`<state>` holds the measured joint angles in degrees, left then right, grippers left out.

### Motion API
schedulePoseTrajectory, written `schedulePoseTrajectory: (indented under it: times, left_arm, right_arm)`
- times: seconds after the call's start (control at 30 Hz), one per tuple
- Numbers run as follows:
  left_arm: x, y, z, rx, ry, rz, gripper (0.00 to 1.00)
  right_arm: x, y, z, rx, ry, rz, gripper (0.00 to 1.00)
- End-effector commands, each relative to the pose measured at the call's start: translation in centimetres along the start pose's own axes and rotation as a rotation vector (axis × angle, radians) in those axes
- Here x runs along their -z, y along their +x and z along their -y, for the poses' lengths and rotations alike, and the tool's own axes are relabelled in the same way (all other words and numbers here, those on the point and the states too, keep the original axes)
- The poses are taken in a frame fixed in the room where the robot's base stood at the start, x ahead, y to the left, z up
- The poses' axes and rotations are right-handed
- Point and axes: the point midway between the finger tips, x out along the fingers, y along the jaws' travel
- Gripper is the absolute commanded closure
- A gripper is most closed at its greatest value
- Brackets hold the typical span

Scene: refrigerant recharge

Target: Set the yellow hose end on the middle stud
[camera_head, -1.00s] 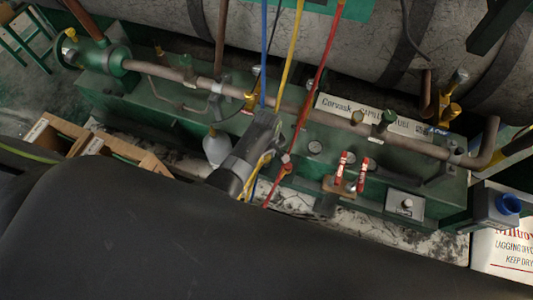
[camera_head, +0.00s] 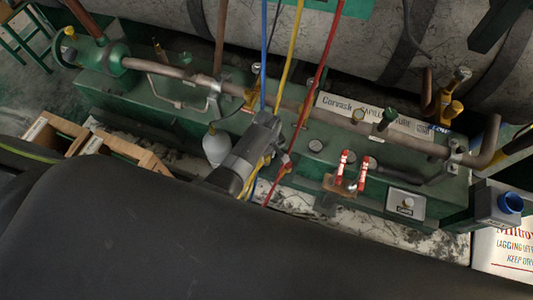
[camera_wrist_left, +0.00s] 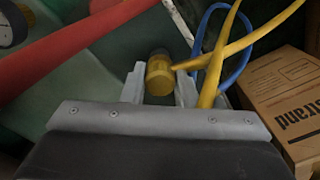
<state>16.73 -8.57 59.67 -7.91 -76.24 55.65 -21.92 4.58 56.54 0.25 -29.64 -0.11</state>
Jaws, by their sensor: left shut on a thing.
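My left gripper (camera_head: 266,120) is over the front of the green bench, beside the hanging hoses. In the left wrist view my left gripper (camera_wrist_left: 159,84) is shut on the yellow hose end (camera_wrist_left: 160,74), a short cylindrical fitting between the two fingers. The yellow hose (camera_head: 288,62) hangs from above, and in the wrist view yellow hose (camera_wrist_left: 219,52) loops beside the fingers. I cannot pick out the middle stud; the gripper and hoses cover part of the bench. My right gripper is not in view.
A blue hose (camera_head: 264,45) and a red hose (camera_head: 318,75) hang on either side of the yellow one. Two red-handled valves (camera_head: 341,163) stand to the right. A pipe (camera_head: 180,75) crosses the green bench. A cardboard box (camera_wrist_left: 282,100) lies right in the wrist view.

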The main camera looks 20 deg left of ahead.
Motion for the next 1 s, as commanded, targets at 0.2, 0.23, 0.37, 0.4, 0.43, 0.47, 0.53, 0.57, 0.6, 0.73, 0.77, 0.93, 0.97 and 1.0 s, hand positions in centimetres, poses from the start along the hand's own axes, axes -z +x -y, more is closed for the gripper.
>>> schedulePoseTrajectory:
  times: [0.2,0.23,0.37,0.4,0.43,0.47,0.53,0.57,0.6,0.73,0.77,0.93,0.97,1.0]
  left_arm:
    - [0.01,-0.05,-0.01,0.0,0.0,0.0,0.95]
    - [0.01,-0.04,-0.01,-0.001,0.0,0.0,0.95]
    - [0.01,-0.04,-0.01,-0.001,0.0,-0.001,0.95]
    - [0.01,-0.04,-0.01,-0.001,0.0,-0.001,0.95]
    - [0.01,-0.04,-0.01,-0.001,0.0,-0.001,0.95]
    - [0.01,-0.04,-0.01,-0.001,0.0,-0.001,0.95]
    - [0.01,-0.05,-0.01,-0.001,0.0,-0.001,0.95]
    - [0.01,-0.07,-0.01,-0.001,0.0,-0.001,0.95]
    - [0.01,-0.09,-0.01,0.0,0.0,0.0,0.95]
    - [0.01,-0.14,-0.01,0.0,0.0,0.0,0.95]
    - [0.01,-0.14,-0.01,0.0,0.0,0.0,0.95]
    - [0.01,-0.03,-0.02,-0.001,0.0,-0.001,0.95]
    - [0.01,-0.03,-0.02,-0.001,0.0,-0.001,0.95]
    - [0.01,-0.03,-0.02,-0.001,0.0,-0.001,0.95]
  right_arm:
    - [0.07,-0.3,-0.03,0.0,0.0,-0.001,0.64]
    - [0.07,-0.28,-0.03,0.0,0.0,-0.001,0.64]
    - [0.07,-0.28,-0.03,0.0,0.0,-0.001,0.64]
    - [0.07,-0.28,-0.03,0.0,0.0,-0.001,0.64]
    - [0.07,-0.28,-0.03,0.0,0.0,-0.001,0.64]
    - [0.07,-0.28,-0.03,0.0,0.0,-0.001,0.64]
    - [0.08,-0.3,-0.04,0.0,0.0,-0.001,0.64]
    - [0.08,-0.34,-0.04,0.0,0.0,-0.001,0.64]
    - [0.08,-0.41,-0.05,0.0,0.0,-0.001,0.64]
    - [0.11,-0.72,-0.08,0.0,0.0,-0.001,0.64]
    - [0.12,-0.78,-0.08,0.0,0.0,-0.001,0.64]
    - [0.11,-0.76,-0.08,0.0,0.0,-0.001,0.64]
    - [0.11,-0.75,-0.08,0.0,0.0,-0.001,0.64]
    - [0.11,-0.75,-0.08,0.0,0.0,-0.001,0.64]
